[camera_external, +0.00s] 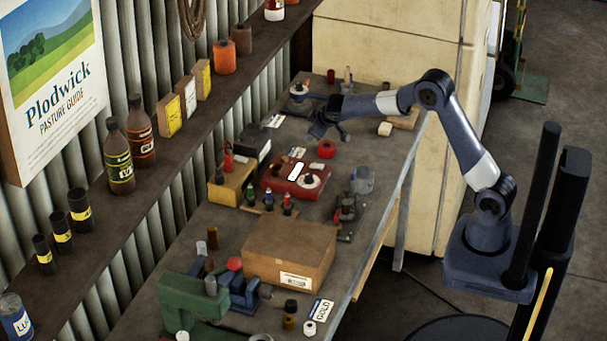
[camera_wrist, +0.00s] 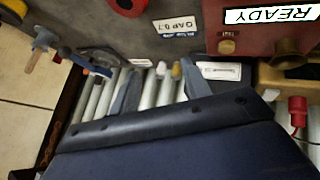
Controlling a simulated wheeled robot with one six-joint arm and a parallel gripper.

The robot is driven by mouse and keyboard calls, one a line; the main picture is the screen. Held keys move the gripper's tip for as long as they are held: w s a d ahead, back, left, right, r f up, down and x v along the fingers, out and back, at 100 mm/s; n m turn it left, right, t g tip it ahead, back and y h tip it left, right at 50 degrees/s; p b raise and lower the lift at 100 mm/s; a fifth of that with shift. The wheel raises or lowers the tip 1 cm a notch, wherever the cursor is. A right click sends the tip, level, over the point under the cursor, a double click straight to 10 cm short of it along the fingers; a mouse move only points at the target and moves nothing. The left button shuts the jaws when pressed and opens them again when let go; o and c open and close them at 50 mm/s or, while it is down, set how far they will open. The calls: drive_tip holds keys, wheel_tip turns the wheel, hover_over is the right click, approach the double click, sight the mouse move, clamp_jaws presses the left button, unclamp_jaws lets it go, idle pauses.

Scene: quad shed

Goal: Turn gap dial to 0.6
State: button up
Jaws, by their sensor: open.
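A white card (camera_wrist: 178,27) lettered with a gap reading that looks like 0.7 lies on the grey bench in the wrist view, upside down. A round pale dial-like part (camera_external: 310,180) sits on the red box (camera_external: 278,181), and another round part (camera_external: 299,89) stands at the far end of the bench. I cannot tell which is the gap dial. My gripper (camera_external: 325,122) is open above the far part of the bench, apart from the red box. Its fingers also show in the wrist view (camera_wrist: 157,78), with nothing held between them.
A red ring (camera_external: 326,149) lies near the red box, which bears a READY label (camera_wrist: 268,15). A yellow box (camera_external: 232,182), a cardboard box (camera_external: 290,250) and a green vise-like tool (camera_external: 185,305) crowd the bench. A shelf (camera_external: 160,185) runs along the left.

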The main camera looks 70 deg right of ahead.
drive_tip(key=a+r+n+g+y, duration=0.1)
drive_tip(key=a+n+g+y, duration=0.15)
drive_tip(key=a, duration=0.25)
drive_tip(key=n+g+y, duration=0.3)
drive_tip(key=g, duration=0.1)
approach(309, 174)
drive_tip(key=shift+h, duration=0.25)
drive_tip(key=f, duration=0.9)
drive_tip(key=shift+a, duration=0.2)
drive_tip(key=shift+c, duration=0.5)
drive_tip(key=shift+r, duration=0.1)
drive_tip(key=c, duration=0.9)
